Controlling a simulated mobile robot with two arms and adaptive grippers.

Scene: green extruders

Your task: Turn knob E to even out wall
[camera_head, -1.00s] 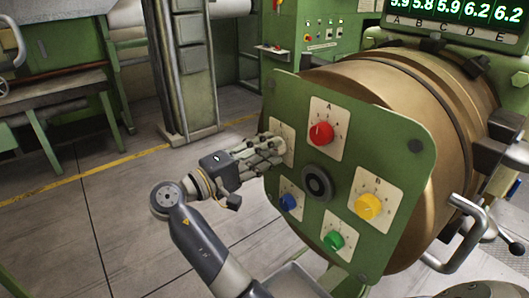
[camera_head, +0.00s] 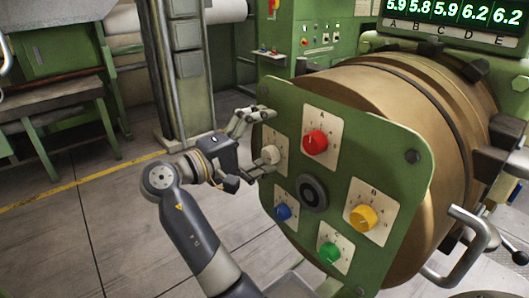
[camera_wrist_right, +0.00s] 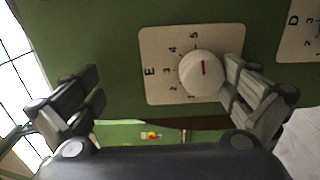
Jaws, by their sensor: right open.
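Knob E is the white knob (camera_head: 270,154) on the left part of the green panel (camera_head: 285,97). In the right wrist view knob E (camera_wrist_right: 203,72) sits on a cream dial plate marked E, with a short red line on its face. My right gripper (camera_head: 265,138) is open at the panel's left edge, its fingers spread. In the wrist view the right gripper (camera_wrist_right: 165,95) has one finger well left of the knob and the other close against or overlapping its right edge; contact cannot be told. The display (camera_head: 455,13) reads 5.9, 5.8, 5.9, 6.2, 6.2 for A to E.
The red knob A (camera_head: 315,143), yellow knob B (camera_head: 362,217), green knob C (camera_head: 329,252) and blue knob D (camera_head: 283,212) surround a black hub (camera_head: 312,193). A metal handle (camera_head: 470,240) juts out at the right. Floor left of my arm is clear.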

